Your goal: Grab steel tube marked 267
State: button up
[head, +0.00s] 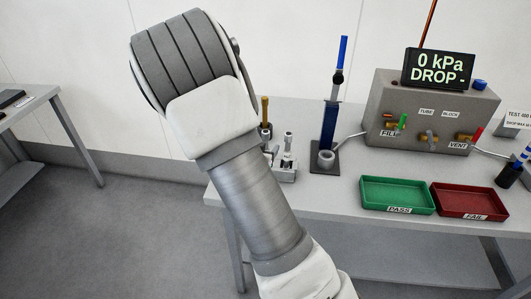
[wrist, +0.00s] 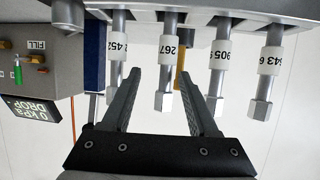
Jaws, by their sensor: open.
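The steel tube marked 267 (wrist: 167,60) hangs in the wrist view from a pale block along the top edge, with a white label band and a hex nut at its lower end. My gripper (wrist: 162,74) is open and empty. In the picture its two dark fingers lie on either side of this tube. Neither finger clearly touches it, and I cannot tell the exact depth between them. In the head view my arm fills the middle, and my gripper and the 267 label cannot be seen.
Similar labelled tubes hang close on both sides, one at left (wrist: 118,50) and others at right (wrist: 217,55) (wrist: 267,62). The head view shows a bench with a blue column stand (head: 329,125), green PASS tray (head: 397,194), red FAIL tray (head: 469,200) and grey pressure box (head: 430,110).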

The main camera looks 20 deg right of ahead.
jog(key=shift+w+a+x, duration=0.1)
jog(key=shift+a+x, duration=0.05)
jog(key=shift+x, duration=1.45)
jog(key=shift+w+a+x, duration=0.15)
jog(key=shift+x, duration=1.45)
grip_shut()
